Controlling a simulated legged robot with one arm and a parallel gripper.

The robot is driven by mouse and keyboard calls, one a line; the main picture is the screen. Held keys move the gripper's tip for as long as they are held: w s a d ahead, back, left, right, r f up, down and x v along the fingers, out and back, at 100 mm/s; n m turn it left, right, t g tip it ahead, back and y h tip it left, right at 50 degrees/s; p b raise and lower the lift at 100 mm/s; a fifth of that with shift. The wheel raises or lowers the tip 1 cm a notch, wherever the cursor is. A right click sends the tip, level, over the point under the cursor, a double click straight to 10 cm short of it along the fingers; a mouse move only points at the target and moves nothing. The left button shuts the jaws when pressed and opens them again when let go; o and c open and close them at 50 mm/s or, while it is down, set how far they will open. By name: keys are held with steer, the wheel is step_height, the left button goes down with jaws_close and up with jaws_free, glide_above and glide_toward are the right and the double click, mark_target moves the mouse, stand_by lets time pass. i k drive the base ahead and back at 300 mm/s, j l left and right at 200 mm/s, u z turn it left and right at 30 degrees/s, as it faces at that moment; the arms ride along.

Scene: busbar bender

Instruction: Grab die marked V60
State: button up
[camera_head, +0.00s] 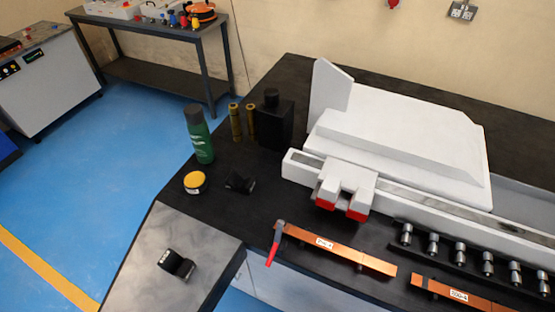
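A small black die (176,264) with a white label lies on the grey metal plate at the lower left. Its label is too small to read. A second small black block (239,182), possibly another die, lies on the black bench top beside the yellow-topped tin; I see no readable marking on it. I cannot tell which, if either, is marked V60. The white bender (400,125) stands on the bench, with a white block with red tips (342,190) at its front. My gripper is not in view.
A green bottle (199,137), yellow-topped tin (195,182), brass cylinders (236,122) and black bottle (273,122) stand near the blocks. A red-handled tool (276,243), copper bars (340,252) and several metal pieces (434,244) lie right. The grey plate (205,250) is otherwise clear.

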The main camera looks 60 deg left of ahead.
mark_target(234, 182)
steer(key=u, duration=2.55)
steer(key=i+j+u, duration=0.1)
steer(key=i+j, duration=0.25)
steer(key=i, duration=0.2)
